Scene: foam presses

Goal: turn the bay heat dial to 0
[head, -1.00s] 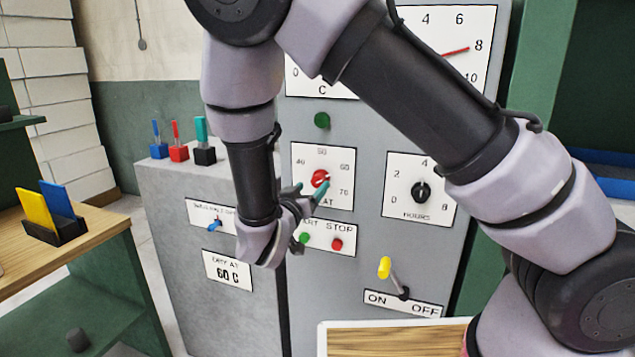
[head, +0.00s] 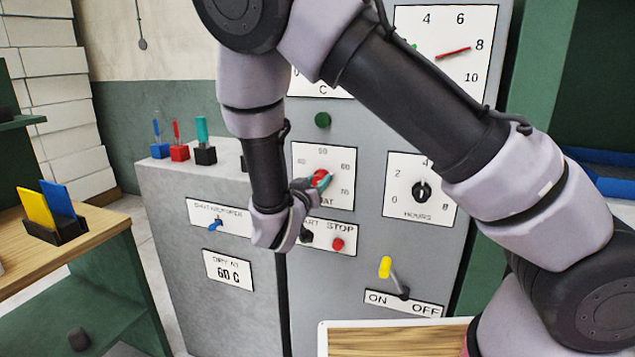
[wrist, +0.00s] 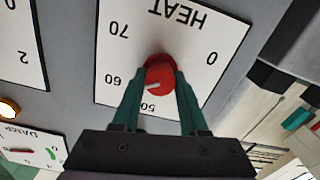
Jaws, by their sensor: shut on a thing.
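The bay heat dial is a red round knob (wrist: 160,72) on a white plate (wrist: 225,45) marked HEAT, with 0, 50, 60 and 70 readable in the upside-down wrist view. Its white mark points between 50 and 60. My gripper (wrist: 161,80) has its two teal fingers on either side of the knob, shut on it. In the head view the red knob (head: 320,176) shows partly behind my gripper (head: 318,182), and the left part of its plate (head: 338,200) is partly covered by my arm.
A black HOURS dial (head: 421,191) is to the right on the same grey cabinet. Below are a red STOP button (head: 338,244) and a yellow-tipped ON/OFF lever (head: 386,267). A blue switch (head: 215,224) is at left. A wooden tray (head: 390,340) lies in front.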

